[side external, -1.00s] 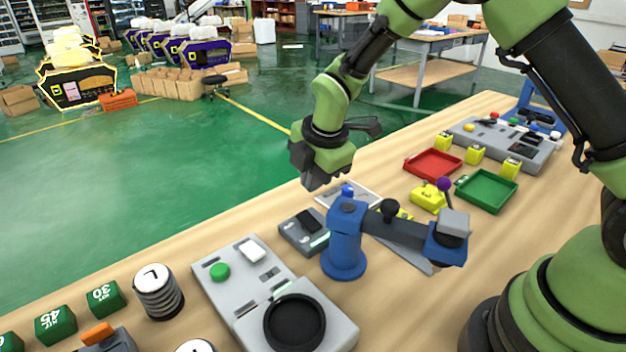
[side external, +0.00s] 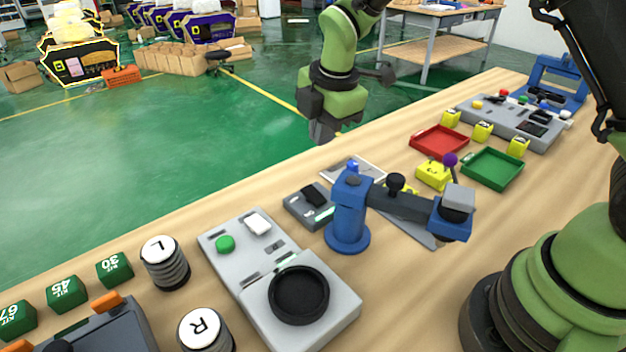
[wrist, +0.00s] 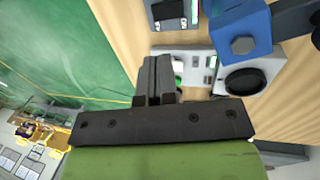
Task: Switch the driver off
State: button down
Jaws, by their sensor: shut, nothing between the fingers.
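A small dark grey box (side external: 308,206) with a black rocker switch (side external: 316,196) and a pale green lit strip sits behind the blue stand. It seems to be the driver, though no label is readable. The rocker's tilt is too small to tell. The box also shows at the top of the wrist view (wrist: 171,13). My gripper (side external: 322,130) is shut and empty, raised above the table's far edge and apart from the box. Its closed fingers also show in the wrist view (wrist: 156,76), with the box beyond them.
A blue stand (side external: 347,215) with a horizontal arm rises close in front of the box. A grey console (side external: 252,262) with a green button, white switch and black round cup lies to its left. Red (side external: 440,141) and green (side external: 492,168) trays lie right.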

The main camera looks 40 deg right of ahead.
aim_at(317, 196)
jog(key=x, duration=1.2)
jog(key=shift+f, duration=0.15)
jog(key=shift+w+f, duration=0.1)
jog(key=shift+f, duration=0.2)
jog(key=shift+s, duration=0.9)
jog(key=w+v, duration=0.1)
jog(key=v, duration=0.7)
jog(key=shift+r+t, duration=0.3)
jog(key=shift+r, duration=0.1)
jog(key=shift+w, duration=0.1)
